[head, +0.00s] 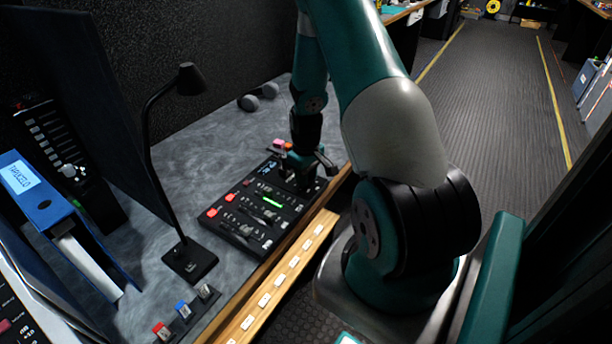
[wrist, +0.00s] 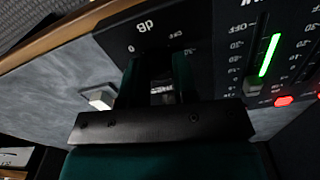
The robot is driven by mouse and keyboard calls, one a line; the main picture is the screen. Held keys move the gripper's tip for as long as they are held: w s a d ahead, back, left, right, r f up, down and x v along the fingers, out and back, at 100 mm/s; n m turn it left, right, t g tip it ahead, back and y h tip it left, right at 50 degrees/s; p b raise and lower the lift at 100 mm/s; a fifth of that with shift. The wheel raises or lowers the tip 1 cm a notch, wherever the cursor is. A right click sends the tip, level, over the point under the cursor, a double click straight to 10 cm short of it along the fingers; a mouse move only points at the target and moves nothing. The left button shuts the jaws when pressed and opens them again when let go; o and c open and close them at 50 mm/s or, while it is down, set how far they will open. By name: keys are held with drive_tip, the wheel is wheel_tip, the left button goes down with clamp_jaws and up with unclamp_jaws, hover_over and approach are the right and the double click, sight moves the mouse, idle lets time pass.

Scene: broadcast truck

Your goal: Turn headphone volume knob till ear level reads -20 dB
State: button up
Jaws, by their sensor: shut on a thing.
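The black control panel (head: 232,226) lies on the grey desk and also shows in the wrist view (wrist: 208,28). My gripper (head: 299,180) points down at the panel's far right part. In the wrist view my gripper (wrist: 162,84) is shut on a small dark knob (wrist: 162,97), which is mostly hidden between the fingers. White "dB" lettering and scale marks, seen inverted, are beside it. A green lit bar (wrist: 269,55) runs along a scale on the panel, also visible in the head view (head: 272,201). I cannot read an ear level value.
A black gooseneck lamp (head: 190,258) stands left of the panel. Red lit buttons (head: 212,212) are on the panel's left side. A wooden desk edge (head: 262,300) with white labels runs along the front. Open floor is at right.

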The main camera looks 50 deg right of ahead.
drive_tip(key=m, duration=0.5)
drive_tip(key=shift+r+m+p, duration=0.1)
drive_tip(key=shift+m+p, duration=0.3)
drive_tip(key=m, duration=0.5)
drive_tip(key=shift+m, duration=0.4)
drive_tip(key=shift+w, duration=0.1)
drive_tip(key=o, duration=0.9)
wheel_tip(320, 180, up, 17)
drive_tip(key=shift+r+p, duration=0.15)
drive_tip(key=shift+p, duration=0.2)
